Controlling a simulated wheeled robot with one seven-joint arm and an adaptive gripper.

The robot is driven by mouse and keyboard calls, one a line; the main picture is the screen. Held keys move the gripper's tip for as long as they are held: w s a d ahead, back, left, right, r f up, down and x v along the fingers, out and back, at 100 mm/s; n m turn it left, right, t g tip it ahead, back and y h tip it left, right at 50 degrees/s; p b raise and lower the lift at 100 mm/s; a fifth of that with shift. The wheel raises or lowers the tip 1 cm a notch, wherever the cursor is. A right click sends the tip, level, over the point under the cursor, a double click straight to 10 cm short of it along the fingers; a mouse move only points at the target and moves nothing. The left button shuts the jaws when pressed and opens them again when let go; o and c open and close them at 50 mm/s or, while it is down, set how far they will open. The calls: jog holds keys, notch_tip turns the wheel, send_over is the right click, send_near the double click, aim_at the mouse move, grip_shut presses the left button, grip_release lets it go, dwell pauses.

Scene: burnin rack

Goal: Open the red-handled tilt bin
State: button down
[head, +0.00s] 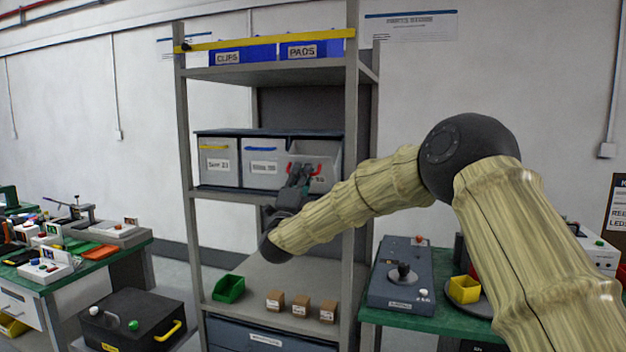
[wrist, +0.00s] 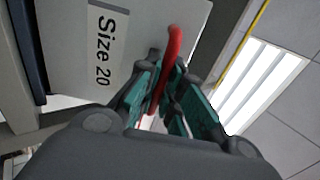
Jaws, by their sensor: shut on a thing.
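The red-handled tilt bin (head: 326,180) is the right one of three grey bins on the middle shelf. Its front leans outward at the top and its inside (head: 318,148) shows, so it is tilted partly open. Its label reads "Size 20" in the wrist view (wrist: 105,45). The red handle (head: 291,168) is a curved bar, partly hidden by my fingers. My gripper (head: 301,170) reaches it from the front, and in the wrist view my gripper (wrist: 172,88) is shut on the handle (wrist: 173,50), with green finger pads on either side.
Bins with a yellow handle (head: 214,147) and a blue handle (head: 261,149) stand closed to the left. The grey rack post (head: 350,110) stands close beside the red-handled bin. Below, a green bin (head: 228,289) and small brown boxes (head: 300,305) sit on a shelf.

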jog(key=shift+s+a+f+b, duration=0.2)
jog(key=shift+s+f+b, duration=0.05)
jog(key=shift+f+b, duration=0.25)
dwell(0.3)
jog(key=c, duration=1.5)
grip_release()
jog(key=shift+c, duration=0.2)
jog(key=shift+s, duration=0.1)
jog(key=v, duration=1.2)
